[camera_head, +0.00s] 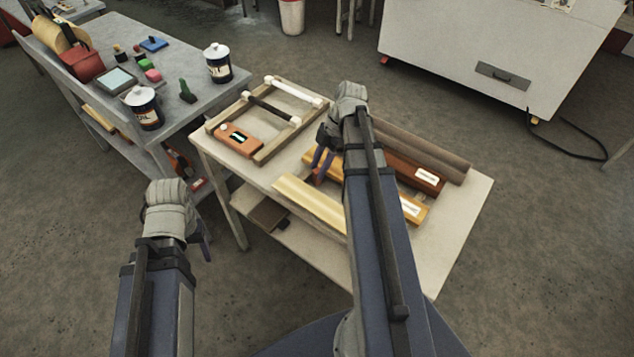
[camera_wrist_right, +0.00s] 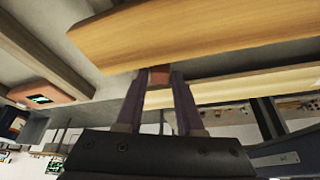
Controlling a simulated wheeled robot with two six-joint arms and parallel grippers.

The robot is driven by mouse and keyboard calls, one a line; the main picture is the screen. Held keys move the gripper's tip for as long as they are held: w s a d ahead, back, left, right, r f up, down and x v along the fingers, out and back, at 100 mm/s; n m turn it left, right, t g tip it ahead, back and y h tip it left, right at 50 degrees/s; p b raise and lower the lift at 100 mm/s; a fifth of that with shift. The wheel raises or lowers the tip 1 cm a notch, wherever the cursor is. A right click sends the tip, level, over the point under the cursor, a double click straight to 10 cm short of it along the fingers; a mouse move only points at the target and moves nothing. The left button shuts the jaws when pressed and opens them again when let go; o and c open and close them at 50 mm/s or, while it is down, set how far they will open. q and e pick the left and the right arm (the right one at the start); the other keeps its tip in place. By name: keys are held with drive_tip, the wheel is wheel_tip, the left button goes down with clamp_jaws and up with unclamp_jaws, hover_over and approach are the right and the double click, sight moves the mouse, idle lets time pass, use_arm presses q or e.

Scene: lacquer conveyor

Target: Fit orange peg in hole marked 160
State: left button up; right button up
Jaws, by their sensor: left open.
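My right gripper (camera_head: 319,172) is over the worktable, next to the yellow-orange board (camera_head: 328,168). In the right wrist view its fingers (camera_wrist_right: 158,84) close on a small orange-red piece (camera_wrist_right: 158,75), which looks like the orange peg. The peg's end is close to the yellow-orange board (camera_wrist_right: 190,35); I cannot tell whether it touches. A reddish-brown board (camera_head: 412,172) lies behind, with a white label (camera_head: 427,175). Another white label (camera_head: 410,207) is on the yellow-orange board. No 160 mark or hole is readable. My left gripper (camera_head: 204,243) is open and empty, left of the table.
A pale board (camera_head: 308,203) lies in front and a grey-brown one (camera_head: 425,150) behind. A wooden frame (camera_head: 213,127) and an orange device with a display (camera_head: 238,140) occupy the table's left. A grey bench (camera_head: 185,65) with cans stands further left. The table's right corner (camera_head: 470,195) is clear.

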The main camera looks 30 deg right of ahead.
drive_tip(key=shift+f, duration=0.2)
clamp_jaws()
idle(0.6)
wheel_tip(320, 180, up, 10)
drive_tip(key=p, duration=1)
